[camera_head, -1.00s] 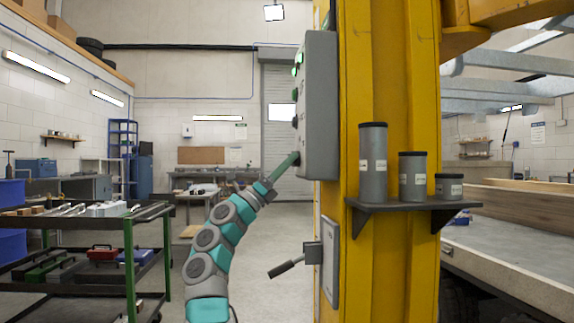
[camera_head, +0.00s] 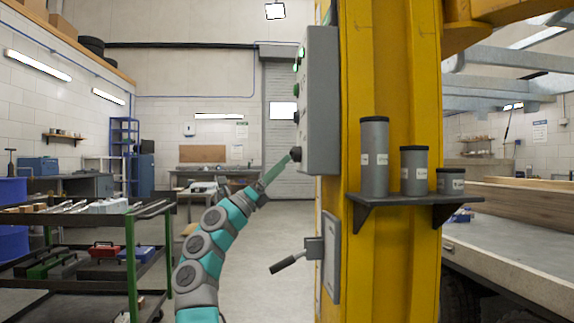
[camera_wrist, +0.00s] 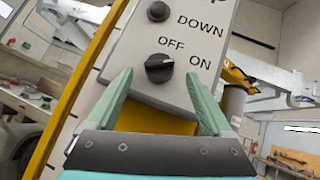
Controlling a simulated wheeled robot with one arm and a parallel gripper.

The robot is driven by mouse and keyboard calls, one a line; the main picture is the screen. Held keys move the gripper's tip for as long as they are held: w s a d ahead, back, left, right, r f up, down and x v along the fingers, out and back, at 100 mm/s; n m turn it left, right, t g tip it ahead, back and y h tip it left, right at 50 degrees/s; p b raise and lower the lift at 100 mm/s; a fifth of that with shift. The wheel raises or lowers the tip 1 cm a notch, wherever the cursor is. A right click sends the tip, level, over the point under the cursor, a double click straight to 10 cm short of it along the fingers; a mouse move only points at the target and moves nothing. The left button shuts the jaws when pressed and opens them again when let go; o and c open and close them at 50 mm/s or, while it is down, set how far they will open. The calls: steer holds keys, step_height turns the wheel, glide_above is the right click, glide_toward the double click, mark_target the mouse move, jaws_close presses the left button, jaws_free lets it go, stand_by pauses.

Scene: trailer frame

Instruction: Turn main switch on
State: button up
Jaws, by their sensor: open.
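The main switch is a black rotary knob (camera_wrist: 159,68) low on a grey control panel (camera_wrist: 180,30), with OFF printed above it and ON to its right. The light line on the knob lies roughly sideways, toward the word ON. In the head view the knob (camera_head: 296,153) sticks out from the panel's left face. My gripper (camera_wrist: 158,80) is open and empty, its two green fingers spread to either side of the knob and apart from it. In the head view my gripper (camera_head: 280,166) is just left of and below the knob.
The panel is fixed to a yellow column (camera_head: 390,80). A lever (camera_head: 290,262) juts out lower on the column. A shelf (camera_head: 415,198) with grey canisters is on its front. A tool cart (camera_head: 132,265) stands at left.

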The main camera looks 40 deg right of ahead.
steer(key=shift+v, duration=2.1)
